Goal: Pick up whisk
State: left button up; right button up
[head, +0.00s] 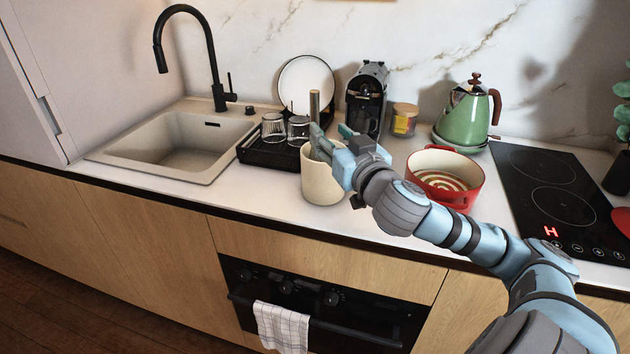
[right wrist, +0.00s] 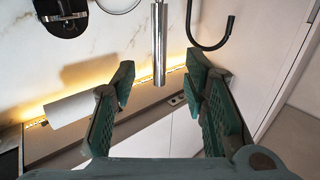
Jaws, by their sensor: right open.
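The whisk shows as a metal cylinder handle (head: 314,104) standing upright from a beige crock (head: 322,182) on the counter; its lower part is hidden. In the right wrist view the handle (right wrist: 158,45) hangs between the two fingers, with a gap on both sides. My right gripper (head: 326,140) is at the crock's rim, close to the handle, and open. It also shows in the right wrist view (right wrist: 160,72), with green finger pads apart and nothing held. My left gripper is in neither view.
A black dish rack (head: 262,155) with glasses and a white plate (head: 306,84) stands behind the crock, left of a coffee machine (head: 367,95). A red pot (head: 462,192) and green kettle (head: 464,118) are to the right. The sink (head: 165,152) is left; counter there is clear.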

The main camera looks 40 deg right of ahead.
aim_at(316, 114)
jog(key=x, duration=0.3)
jog(key=p+x, duration=0.1)
jog(key=x, duration=0.2)
jog(key=r+x, duration=0.1)
jog(key=x, duration=0.2)
jog(key=shift+p, duration=0.4)
jog(key=shift+w+d+f, duration=0.1)
jog(key=shift+w, duration=0.15)
jog(key=shift+s, duration=0.1)
grip_shut()
